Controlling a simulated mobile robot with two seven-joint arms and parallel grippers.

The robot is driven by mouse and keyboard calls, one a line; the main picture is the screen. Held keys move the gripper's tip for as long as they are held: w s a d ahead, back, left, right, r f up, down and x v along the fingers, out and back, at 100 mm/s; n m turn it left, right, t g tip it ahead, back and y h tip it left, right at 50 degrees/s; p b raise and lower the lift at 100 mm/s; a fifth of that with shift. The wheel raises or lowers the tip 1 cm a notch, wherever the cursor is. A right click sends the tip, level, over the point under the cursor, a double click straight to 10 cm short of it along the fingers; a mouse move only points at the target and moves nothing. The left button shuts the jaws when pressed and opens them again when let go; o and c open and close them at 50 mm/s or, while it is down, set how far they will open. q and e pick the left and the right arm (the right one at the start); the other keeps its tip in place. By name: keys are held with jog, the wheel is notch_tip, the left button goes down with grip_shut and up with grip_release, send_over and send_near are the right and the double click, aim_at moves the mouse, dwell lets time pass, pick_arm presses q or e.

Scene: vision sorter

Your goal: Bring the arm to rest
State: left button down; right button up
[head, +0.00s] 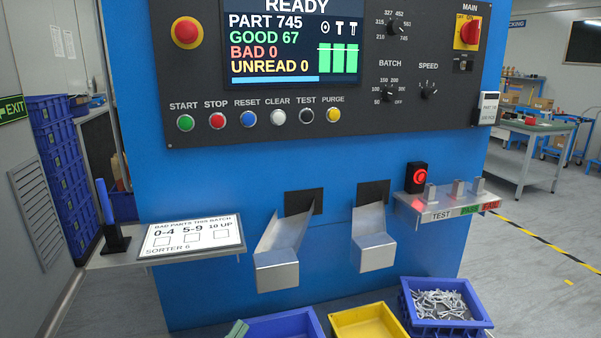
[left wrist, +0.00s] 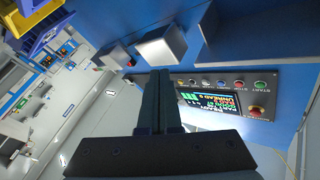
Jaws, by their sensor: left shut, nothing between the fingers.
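My left gripper (left wrist: 160,74) is shut and empty in the left wrist view, its two dark fingers together in front of the blue sorter machine. In the head view only a small greenish tip (head: 238,329), which looks like its fingers, shows at the bottom edge beside the blue bin; the rest of the arm is out of frame. The sorter's control panel (head: 300,138) has a lit screen (head: 292,45) reading READY, PART 745, GOOD 67, BAD 0, UNREAD 0. My right gripper is in neither view.
Two metal chutes (head: 278,272) (head: 376,252) stick out of the machine. Below are a blue bin (head: 285,326), a yellow bin (head: 368,322) and a blue crate (head: 446,325) of metal parts. A shelf with a card (head: 192,237) and pen holder (head: 115,240) juts out left; a test shelf (head: 440,208) right.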

pick_arm(q)
jog(key=s+a+f+n+g+y, duration=0.1)
jog(key=s+f+n+g+y, duration=0.15)
jog(key=s+f, duration=0.45)
jog(key=s+a+f+n+g+y, duration=0.1)
jog(key=s+f+n+g, duration=0.2)
jog(key=f, duration=0.7)
jog(key=s+f+n+g+y, duration=0.1)
jog(key=s+f+n+g, duration=0.15)
jog(key=s+f, duration=0.5)
jog(key=s+a+r+g+y+p, duration=0.1)
jog(key=s+a+r+p, duration=0.1)
jog(key=r+p, duration=0.5)
jog(key=a+p, duration=0.1)
jog(key=p, duration=0.4)
jog(key=shift+s+a+r+p, duration=0.15)
jog(key=shift+s+a+p, duration=0.15)
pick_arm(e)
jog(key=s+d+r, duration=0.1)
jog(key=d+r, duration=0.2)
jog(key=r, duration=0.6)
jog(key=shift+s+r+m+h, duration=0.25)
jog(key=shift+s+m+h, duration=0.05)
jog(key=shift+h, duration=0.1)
